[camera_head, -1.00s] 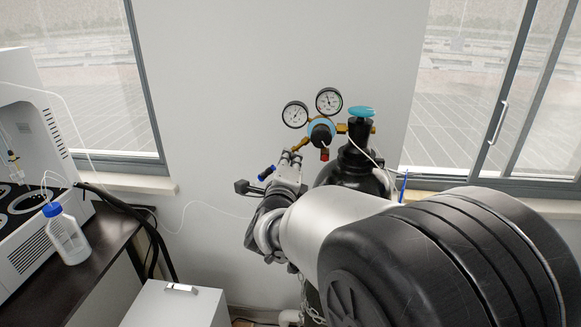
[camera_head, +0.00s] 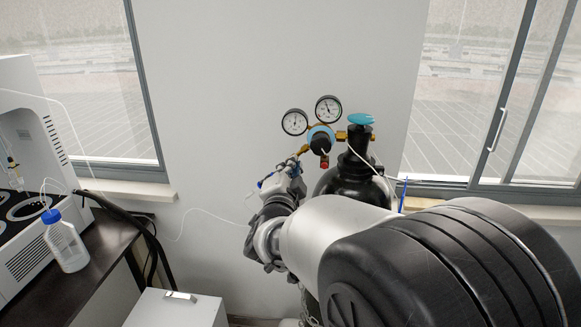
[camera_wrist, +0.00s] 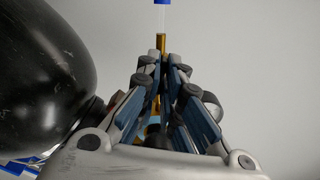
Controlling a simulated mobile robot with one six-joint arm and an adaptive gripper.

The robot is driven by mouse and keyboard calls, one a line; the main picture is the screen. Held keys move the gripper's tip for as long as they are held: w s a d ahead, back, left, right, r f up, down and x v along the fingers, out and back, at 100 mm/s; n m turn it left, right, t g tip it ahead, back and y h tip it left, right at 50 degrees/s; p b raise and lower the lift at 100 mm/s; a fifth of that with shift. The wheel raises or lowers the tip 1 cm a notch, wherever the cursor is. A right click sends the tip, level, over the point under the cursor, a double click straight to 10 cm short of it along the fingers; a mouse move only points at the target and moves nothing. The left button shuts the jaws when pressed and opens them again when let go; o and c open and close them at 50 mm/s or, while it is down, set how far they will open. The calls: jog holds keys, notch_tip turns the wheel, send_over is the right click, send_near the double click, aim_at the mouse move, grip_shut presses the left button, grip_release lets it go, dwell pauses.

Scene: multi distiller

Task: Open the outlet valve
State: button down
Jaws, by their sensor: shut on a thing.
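The outlet valve sits on the brass outlet line at the lower left of the regulator (camera_head: 321,139). In the wrist view its brass stem (camera_wrist: 161,46) rises between my fingertips, with a clear length and a blue end above. My gripper (camera_head: 288,168) is at this outlet, left of the gas cylinder (camera_head: 349,180). In the wrist view my gripper (camera_wrist: 164,62) has its two fingers drawn together, shut on the outlet valve. The fingers hide much of the valve, so its handle angle cannot be told.
Two round gauges (camera_head: 294,122) and a blue cylinder knob (camera_head: 361,118) stand above my gripper. A thin white tube (camera_head: 212,212) runs left from the outlet. A bench (camera_head: 95,268) with a blue-capped bottle (camera_head: 66,246) is at left. A white box (camera_head: 176,309) stands below.

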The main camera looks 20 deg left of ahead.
jog(key=shift+s+a+n, duration=0.1)
jog(key=shift+a+n, duration=0.05)
jog(key=shift+n, duration=0.95)
jog(key=shift+f, duration=0.15)
jog(key=c, duration=1.7)
grip_release()
jog(key=v, duration=1.2)
